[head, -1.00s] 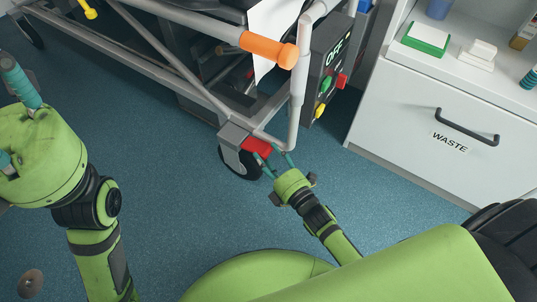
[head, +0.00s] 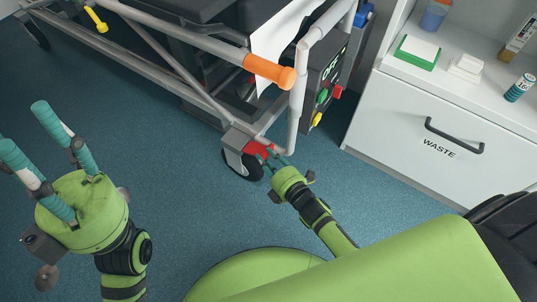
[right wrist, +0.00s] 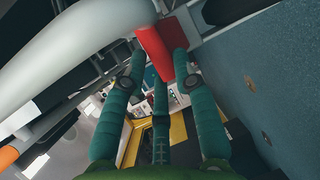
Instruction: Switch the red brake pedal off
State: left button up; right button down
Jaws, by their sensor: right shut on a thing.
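The red brake pedal (head: 258,146) sits above the caster wheel at the cart's near lower corner. It also shows in the right wrist view (right wrist: 156,48), between the teal fingertips. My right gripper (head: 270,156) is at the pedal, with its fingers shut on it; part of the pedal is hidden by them. My left gripper (head: 25,130) is at the far left of the head view, over the bare floor. Its teal fingers are spread and empty.
The cart's grey frame (head: 190,70) and an upright pipe (head: 297,100) stand close to my right gripper. A control box marked OFF (head: 325,85) is behind the pipe. The white WASTE drawer cabinet (head: 400,120) is at the right. Blue floor lies clear between my arms.

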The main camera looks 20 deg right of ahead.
jog(key=shift+w+r, duration=0.1)
jog(key=c, duration=0.9)
grip_release()
jog(key=shift+c, duration=0.2)
jog(key=shift+s+d, duration=0.1)
jog(key=shift+s, duration=0.3)
jog(key=v, duration=1.1)
jog(key=shift+s+d, duration=0.1)
